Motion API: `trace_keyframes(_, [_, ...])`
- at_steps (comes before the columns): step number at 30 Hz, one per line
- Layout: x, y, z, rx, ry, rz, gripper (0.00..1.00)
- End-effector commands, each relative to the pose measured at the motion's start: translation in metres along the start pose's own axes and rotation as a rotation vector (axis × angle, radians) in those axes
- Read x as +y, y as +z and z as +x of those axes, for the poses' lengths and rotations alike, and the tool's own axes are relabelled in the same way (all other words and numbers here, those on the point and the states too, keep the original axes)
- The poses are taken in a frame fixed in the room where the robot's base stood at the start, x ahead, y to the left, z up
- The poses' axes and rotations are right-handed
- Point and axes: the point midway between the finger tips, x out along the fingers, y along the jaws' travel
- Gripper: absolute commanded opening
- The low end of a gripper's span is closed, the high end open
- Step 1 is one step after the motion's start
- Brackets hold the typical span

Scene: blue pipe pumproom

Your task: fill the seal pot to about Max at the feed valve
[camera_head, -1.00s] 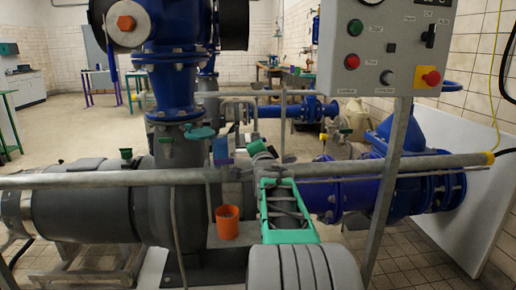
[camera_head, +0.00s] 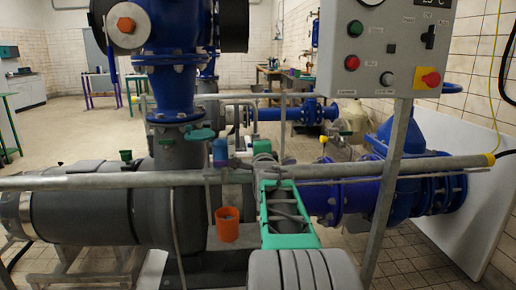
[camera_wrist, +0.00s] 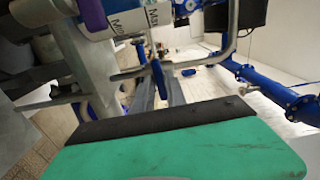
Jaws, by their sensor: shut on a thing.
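The seal pot (camera_head: 220,150) is a small upright cylinder with a blue top by the pipe rail, left of my gripper (camera_head: 263,155). In the wrist view its side (camera_wrist: 135,20) lies close at the top left, with a white Min and Max label and a purple part (camera_wrist: 95,14) beside it. I cannot tell the level surely. My gripper has green fingers; one large green finger with a dark pad shows in the wrist view (camera_wrist: 185,145). It is shut at the feed valve, on what seems its handle; the handle is hidden by the fingers.
A control box (camera_head: 385,45) on a post stands to the right. Blue pipework (camera_head: 345,195) lies behind my arm. Open floor shows at the left back.

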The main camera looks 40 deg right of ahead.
Motion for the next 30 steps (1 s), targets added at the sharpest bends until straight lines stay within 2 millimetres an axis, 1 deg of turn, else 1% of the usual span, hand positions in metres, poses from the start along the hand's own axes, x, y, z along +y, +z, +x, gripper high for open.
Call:
trace_keyframes(5, [0.0,0.0,0.0,0.0,0.0,-0.001,0.0])
trace_keyframes(6, [0.0,0.0,0.0,0.0,0.0,-0.001,0.17])
trace_keyframes(12, [0.0,0.0,0.0,0.0,0.0,-0.001,0.33])
trace_keyframes(18, [0.0,0.0,0.0,0.0,0.0,-0.002,0.33])
trace_keyframes(21, [-0.002,0.0,-0.006,0.0,-0.001,-0.002,0.33])
trace_keyframes(23, [-0.003,0.0,-0.014,0.0,-0.001,-0.002,0.33])
trace_keyframes(30, [-0.004,-0.001,-0.062,0.001,-0.002,-0.002,0.33])
